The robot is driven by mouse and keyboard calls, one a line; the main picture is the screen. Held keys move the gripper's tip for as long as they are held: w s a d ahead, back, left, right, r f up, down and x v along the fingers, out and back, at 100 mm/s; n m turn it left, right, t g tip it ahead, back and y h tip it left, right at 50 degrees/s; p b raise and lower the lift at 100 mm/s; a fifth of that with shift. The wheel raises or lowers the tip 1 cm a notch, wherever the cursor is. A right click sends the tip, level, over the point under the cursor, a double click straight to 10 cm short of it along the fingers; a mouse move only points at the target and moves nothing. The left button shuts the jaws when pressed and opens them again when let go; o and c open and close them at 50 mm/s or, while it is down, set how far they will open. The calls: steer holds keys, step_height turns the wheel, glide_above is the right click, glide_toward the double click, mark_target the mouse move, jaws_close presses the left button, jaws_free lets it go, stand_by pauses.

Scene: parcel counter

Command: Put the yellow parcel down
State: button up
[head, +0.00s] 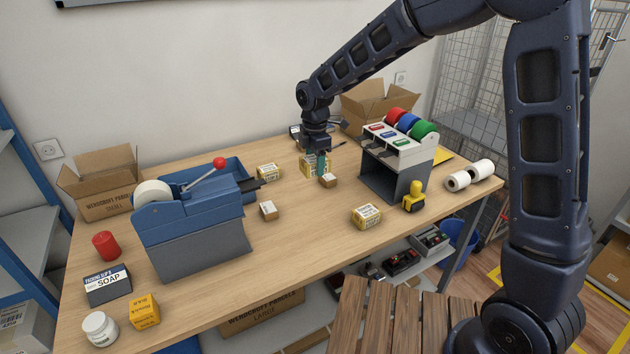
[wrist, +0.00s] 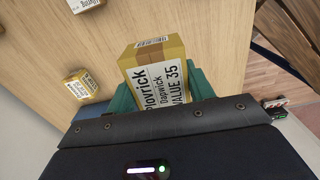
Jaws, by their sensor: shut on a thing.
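My gripper (head: 316,163) is over the back middle of the wooden counter (head: 310,225), pointing down. It is shut on a yellow parcel (wrist: 153,68) with a white label reading "Plovrick Dapwick VALUE 35". In the wrist view the parcel sits between the green fingers, its lower part hidden by my gripper. In the head view the held yellow parcel (head: 306,162) shows partly behind the fingers, low over the counter. I cannot tell whether it touches the counter.
Other yellow parcels lie at the front (head: 366,215) and left (head: 268,172). A small brown box (head: 328,180) is close in front of my gripper.

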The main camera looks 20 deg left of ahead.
mark_target(314, 157)
step_height(314, 157, up, 3)
steer(key=shift+r, duration=0.15)
steer(key=shift+w+a+r, duration=0.2)
steer(key=shift+w, duration=0.05)
steer(key=w+a, duration=0.6)
steer(key=w, duration=0.6)
steer(key=w+a, duration=0.5)
steer(key=w, duration=0.8)
steer(key=shift+n, duration=0.3)
step_height(314, 157, down, 20)
steer(key=shift+r, duration=0.15)
steer(key=o, duration=1)
steer(key=shift+o, duration=0.2)
